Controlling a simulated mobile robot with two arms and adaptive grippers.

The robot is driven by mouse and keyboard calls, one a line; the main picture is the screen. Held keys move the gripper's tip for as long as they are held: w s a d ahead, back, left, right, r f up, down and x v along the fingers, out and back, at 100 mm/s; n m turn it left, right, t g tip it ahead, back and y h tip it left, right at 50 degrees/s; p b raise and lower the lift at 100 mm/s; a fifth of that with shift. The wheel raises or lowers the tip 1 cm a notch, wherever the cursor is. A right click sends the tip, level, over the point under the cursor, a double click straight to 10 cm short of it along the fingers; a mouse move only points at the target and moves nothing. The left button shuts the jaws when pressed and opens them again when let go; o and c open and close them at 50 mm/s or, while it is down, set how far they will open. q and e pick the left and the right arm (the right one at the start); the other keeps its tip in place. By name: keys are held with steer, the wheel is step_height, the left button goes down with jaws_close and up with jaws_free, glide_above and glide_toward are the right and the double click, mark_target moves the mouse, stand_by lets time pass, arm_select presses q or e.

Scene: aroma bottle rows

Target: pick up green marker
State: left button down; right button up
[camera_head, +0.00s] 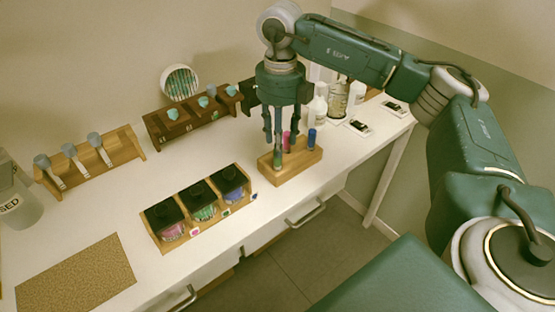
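A light wooden block (298,166) stands on the white counter and holds a green marker (278,158), a pink marker (286,139) and a blue marker (311,138), all upright. The green marker is at the block's near left end. My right gripper (281,141) points down over the block with its fingers spread apart. One finger hangs close above the green marker and hides its upper part. Whether it touches the marker cannot be told. My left gripper is not in view.
A wooden tray (152,236) with several black-lidded ink jars is left of the block. A cork mat (78,277) lies front left.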

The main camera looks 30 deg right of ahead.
mark_target(278, 164)
steer(key=f, duration=0.1)
steer(key=f+p, duration=0.1)
steer(key=f, duration=0.1)
steer(key=f+p, duration=0.1)
steer(key=f, duration=0.1)
steer(key=shift+w+a, duration=0.2)
steer(key=shift+a, duration=0.05)
steer(key=shift+f, duration=0.25)
jaws_close()
